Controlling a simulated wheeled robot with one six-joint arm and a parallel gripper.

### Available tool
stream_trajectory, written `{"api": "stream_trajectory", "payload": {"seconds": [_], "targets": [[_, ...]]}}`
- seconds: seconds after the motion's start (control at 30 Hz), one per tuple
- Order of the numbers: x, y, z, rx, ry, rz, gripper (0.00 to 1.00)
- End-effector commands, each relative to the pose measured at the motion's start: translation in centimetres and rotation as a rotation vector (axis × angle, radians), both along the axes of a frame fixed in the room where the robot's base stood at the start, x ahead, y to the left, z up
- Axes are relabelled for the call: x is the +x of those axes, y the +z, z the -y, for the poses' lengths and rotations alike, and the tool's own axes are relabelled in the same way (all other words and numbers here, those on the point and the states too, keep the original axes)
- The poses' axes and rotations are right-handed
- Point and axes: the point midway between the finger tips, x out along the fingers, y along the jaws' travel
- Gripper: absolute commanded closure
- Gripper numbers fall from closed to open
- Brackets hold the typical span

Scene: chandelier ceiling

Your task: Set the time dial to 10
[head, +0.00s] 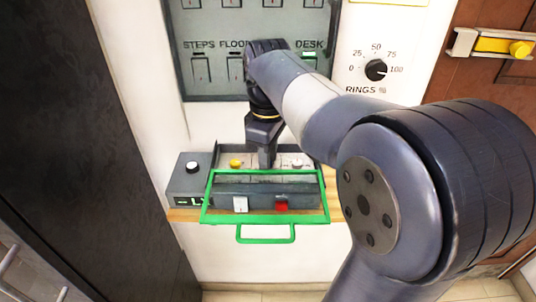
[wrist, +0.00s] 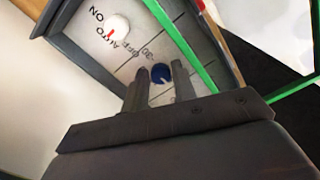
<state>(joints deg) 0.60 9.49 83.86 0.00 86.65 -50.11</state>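A control box (head: 268,205) with a sloped top stands on a wooden shelf, behind a green frame with a handle. In the wrist view, a blue knob (wrist: 161,73) sits on the box's panel, with "-30" printed by it. I cannot read its other marks or its setting. A white knob (wrist: 117,27) with a red mark has "ON" and "AUTO" beside it. My gripper (wrist: 163,72) points down at the blue knob, one finger on each side. The fingers stand about a knob's width apart; I cannot tell whether they touch it. In the head view my gripper (head: 267,163) hides that knob.
The green frame (head: 263,220) borders the box's front. A small box with a white knob (head: 193,167) and a green display stands to the left. A switch panel (head: 190,45) and a "RINGS %" dial (head: 376,70) are on the wall above.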

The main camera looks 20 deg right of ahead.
Motion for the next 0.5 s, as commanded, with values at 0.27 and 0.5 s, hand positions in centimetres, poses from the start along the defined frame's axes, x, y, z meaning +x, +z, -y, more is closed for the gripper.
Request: {"api": "stream_trajectory", "payload": {"seconds": [0.27, 0.5], "targets": [[0.01, 0.02, -0.01, 0.0, 0.0, 0.0, 0.97], [-0.01, 0.08, -0.02, 0.001, -0.009, -0.001, 1.0]]}}
